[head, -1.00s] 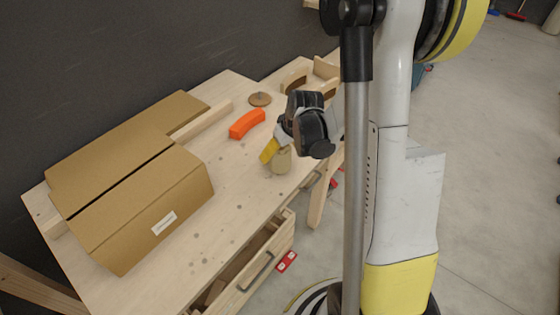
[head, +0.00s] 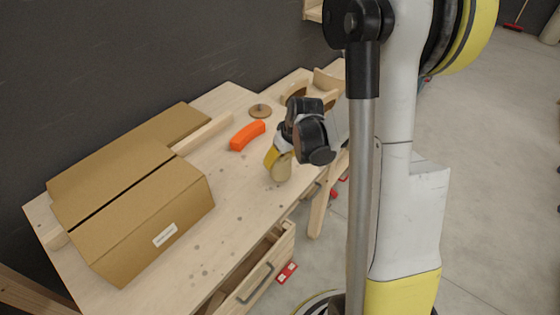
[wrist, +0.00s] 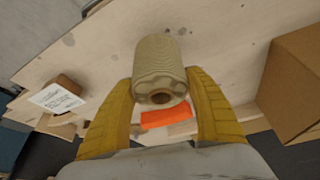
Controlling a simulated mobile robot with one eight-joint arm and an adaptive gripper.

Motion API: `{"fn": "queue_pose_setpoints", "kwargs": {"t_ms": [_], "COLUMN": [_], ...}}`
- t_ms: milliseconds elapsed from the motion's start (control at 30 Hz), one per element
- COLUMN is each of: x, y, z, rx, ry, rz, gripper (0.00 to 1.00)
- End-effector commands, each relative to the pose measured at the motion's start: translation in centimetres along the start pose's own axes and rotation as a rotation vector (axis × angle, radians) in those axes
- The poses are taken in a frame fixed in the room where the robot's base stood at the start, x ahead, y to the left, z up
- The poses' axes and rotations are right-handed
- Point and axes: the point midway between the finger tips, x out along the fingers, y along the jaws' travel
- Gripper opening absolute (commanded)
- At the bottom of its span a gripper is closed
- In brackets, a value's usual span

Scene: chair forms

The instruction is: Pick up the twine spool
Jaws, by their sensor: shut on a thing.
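The twine spool (wrist: 160,68) is a beige wound cylinder with a hole in its end. In the wrist view it sits between the two yellow fingers of my gripper (wrist: 160,92), which is shut on it. In the head view the spool (head: 281,172) shows just below my gripper (head: 273,157), near the front edge of the workbench (head: 232,185). It looks tilted there. Whether it is clear of the bench top is hard to tell.
A large cardboard box (head: 130,220) fills the bench's left side. An open drawer (head: 262,270) juts out at the front. Wooden forms (head: 325,80) stand at the back right.

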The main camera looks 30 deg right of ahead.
Motion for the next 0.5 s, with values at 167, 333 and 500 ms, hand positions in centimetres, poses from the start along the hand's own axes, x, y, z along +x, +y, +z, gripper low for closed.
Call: {"fn": "queue_pose_setpoints", "kwargs": {"t_ms": [167,333,500], "x": [-3.6,-6.8,-9.4], "y": [1.6,4.6,7.1], "z": [-0.1,1.4,2.7], "rx": [0.006,0.006,0.004], "ry": [0.000,0.000,-0.001], "rz": [0.002,0.002,0.001], "gripper": [0.26,0.26,0.26]}}
